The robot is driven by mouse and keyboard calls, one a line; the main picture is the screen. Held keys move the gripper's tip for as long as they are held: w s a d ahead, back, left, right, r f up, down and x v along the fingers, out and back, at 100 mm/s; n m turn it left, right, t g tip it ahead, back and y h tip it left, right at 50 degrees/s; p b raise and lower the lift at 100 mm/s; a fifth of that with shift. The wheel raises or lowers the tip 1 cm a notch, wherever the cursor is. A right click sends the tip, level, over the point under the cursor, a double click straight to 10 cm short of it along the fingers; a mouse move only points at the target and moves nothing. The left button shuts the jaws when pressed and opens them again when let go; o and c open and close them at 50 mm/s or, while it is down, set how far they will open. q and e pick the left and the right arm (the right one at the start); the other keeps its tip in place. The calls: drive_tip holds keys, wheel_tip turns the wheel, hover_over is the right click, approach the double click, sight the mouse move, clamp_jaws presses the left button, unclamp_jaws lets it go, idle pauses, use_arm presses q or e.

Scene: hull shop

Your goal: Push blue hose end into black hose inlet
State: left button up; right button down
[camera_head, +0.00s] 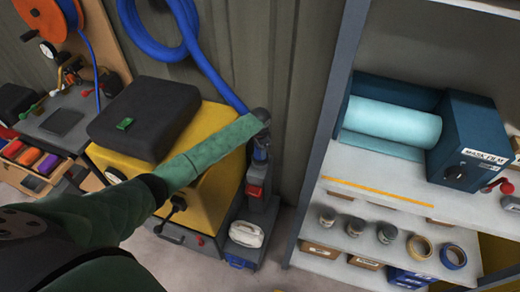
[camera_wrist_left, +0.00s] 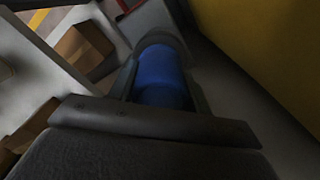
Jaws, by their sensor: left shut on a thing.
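The blue hose (camera_head: 207,62) hangs from a coil on the wall and runs down to my left gripper (camera_head: 262,118). The gripper is shut on the blue hose end, beside the yellow machine's upper right corner. In the left wrist view the blue hose end (camera_wrist_left: 160,75) lies between the two dark fingers, with a dark grey rounded rim at its far end. A dark upright part with a red piece (camera_head: 255,190) stands just below the gripper. I cannot make out the black hose inlet clearly, nor whether the hose end touches it. My right gripper is not in view.
The yellow machine (camera_head: 205,205) with a black top (camera_head: 145,118) stands under my left forearm. A shelf with a grey post (camera_head: 325,130) is to the right, holding a light-blue roll (camera_head: 392,120) and several cans. A narrow gap of floor lies between them.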

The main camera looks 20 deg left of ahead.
use_arm(q)
drive_tip(key=shift+f, duration=0.35)
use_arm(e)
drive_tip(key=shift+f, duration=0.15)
use_arm(q)
drive_tip(key=o, duration=1)
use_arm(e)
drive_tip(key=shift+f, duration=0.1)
use_arm(q)
drive_tip(key=shift+r+b, duration=0.5)
drive_tip(key=shift+r, duration=0.25)
wheel_tip(320, 180, up, 5)
drive_tip(key=shift+f+b, duration=0.15)
drive_tip(key=shift+b, duration=0.65)
drive_tip(key=shift+r, duration=0.75)
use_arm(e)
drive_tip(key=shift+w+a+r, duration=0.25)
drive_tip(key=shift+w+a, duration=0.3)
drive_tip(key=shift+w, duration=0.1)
use_arm(q)
drive_tip(key=shift+f, duration=0.1)
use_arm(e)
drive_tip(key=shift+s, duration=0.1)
